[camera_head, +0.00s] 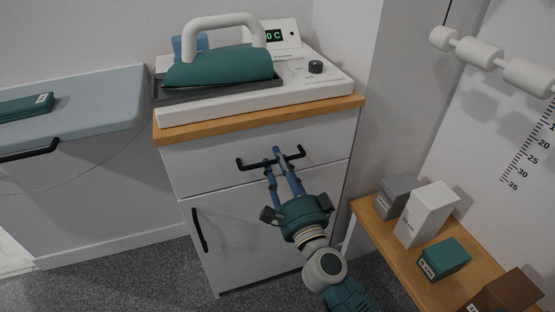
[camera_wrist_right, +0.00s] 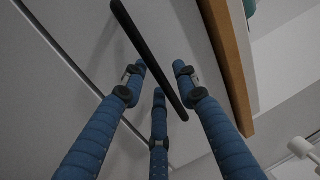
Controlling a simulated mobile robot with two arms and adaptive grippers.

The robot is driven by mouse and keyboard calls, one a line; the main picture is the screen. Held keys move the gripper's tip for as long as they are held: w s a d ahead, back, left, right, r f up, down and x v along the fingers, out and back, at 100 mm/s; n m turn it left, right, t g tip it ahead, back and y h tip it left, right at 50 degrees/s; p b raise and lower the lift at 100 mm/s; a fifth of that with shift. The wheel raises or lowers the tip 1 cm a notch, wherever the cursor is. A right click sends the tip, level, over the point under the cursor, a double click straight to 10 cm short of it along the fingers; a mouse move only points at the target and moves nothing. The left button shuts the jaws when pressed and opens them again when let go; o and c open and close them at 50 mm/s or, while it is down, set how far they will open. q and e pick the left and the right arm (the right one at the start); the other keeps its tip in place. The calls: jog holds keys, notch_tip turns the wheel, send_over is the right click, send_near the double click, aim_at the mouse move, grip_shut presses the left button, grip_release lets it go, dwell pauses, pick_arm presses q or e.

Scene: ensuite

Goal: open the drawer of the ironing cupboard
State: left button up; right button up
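The ironing cupboard (camera_head: 256,219) is white with a wooden top edge. Its upper drawer (camera_head: 200,153) appears shut, its front in line with the door below. A black bar handle (camera_head: 246,164) runs across the drawer front. My right gripper (camera_head: 272,156) reaches up to the middle of this handle with its blue fingers. In the right wrist view the handle (camera_wrist_right: 144,46) passes between the spread fingers of the gripper (camera_wrist_right: 160,72), with gaps beside it. The fingers do not look closed on the bar. My left gripper is in neither view.
A steam press (camera_head: 225,72) stands on the cupboard top. The lower door has a black vertical handle (camera_head: 199,230). A wooden shelf (camera_head: 388,246) with several boxes is close at the right. A padded board (camera_head: 88,104) is at the left. Carpet (camera_head: 160,274) lies clear in front.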

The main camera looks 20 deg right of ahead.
jog(key=shift+w, duration=0.3)
grip_shut()
jog(key=shift+s, duration=0.1)
